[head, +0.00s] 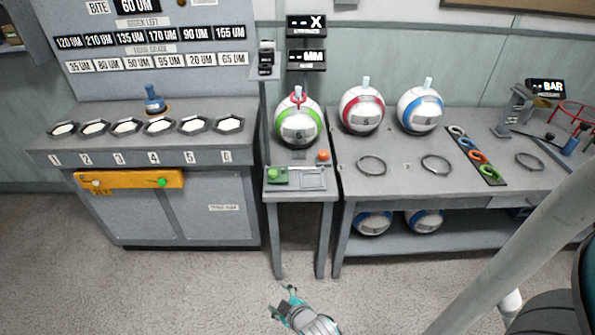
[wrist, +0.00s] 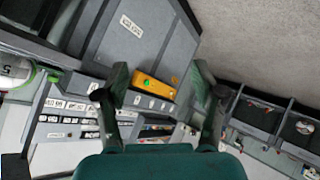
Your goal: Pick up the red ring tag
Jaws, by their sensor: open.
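A black strip (head: 468,149) on the right bench holds a row of ring tags: a white one, a blue one, an orange-red one (head: 478,156) and a green one. A thin red loop (head: 298,96) also shows around the top of the green-striped ball (head: 298,122) on the middle stand. I cannot tell for sure which of these two is the red ring tag. My gripper (head: 284,302) is low in front of the middle stand, far from both. In the wrist view my gripper (wrist: 160,85) is open and empty, its fingers wide apart.
A red-striped ball (head: 362,110) and a blue-striped ball (head: 420,110) stand on the right bench (head: 400,185), with more balls on its shelf. Empty metal rings lie on that bench. The grey cabinet (head: 230,185) with an orange bar (head: 128,180) stands left. The floor in front is clear.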

